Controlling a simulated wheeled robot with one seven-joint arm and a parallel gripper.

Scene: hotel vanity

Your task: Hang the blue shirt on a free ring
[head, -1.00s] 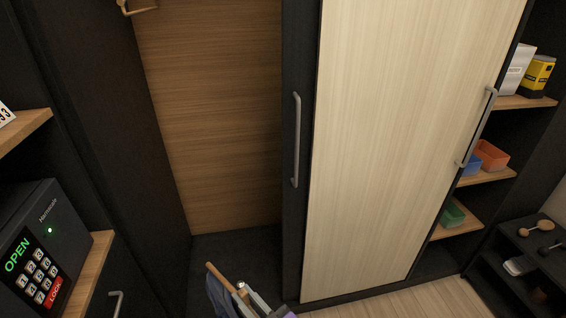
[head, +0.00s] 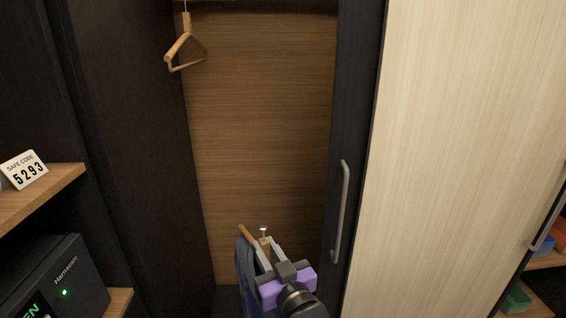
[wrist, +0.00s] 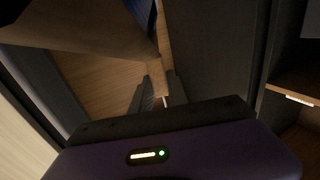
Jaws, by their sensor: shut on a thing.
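My gripper (head: 265,250) is in front of the open wardrobe bay, low in the head view. It is shut on a wooden hanger (head: 244,233) that carries the blue shirt (head: 244,272). The shirt is dark blue, hangs below the hanger, and is partly hidden by my gripper. A small silver stud (head: 263,229) stands up at the top of the held hanger. In the wrist view the fingers meet at the wooden hanger, and a bit of blue cloth (wrist: 146,12) shows at the top. I cannot make out a free ring.
Another wooden hanger (head: 186,48) hangs empty at the bay's upper left. A dark panel with a handle (head: 341,212) and a pale sliding door (head: 455,150) bound the bay on the right. Left are a shelf (head: 50,190) with a code card and a safe (head: 55,280).

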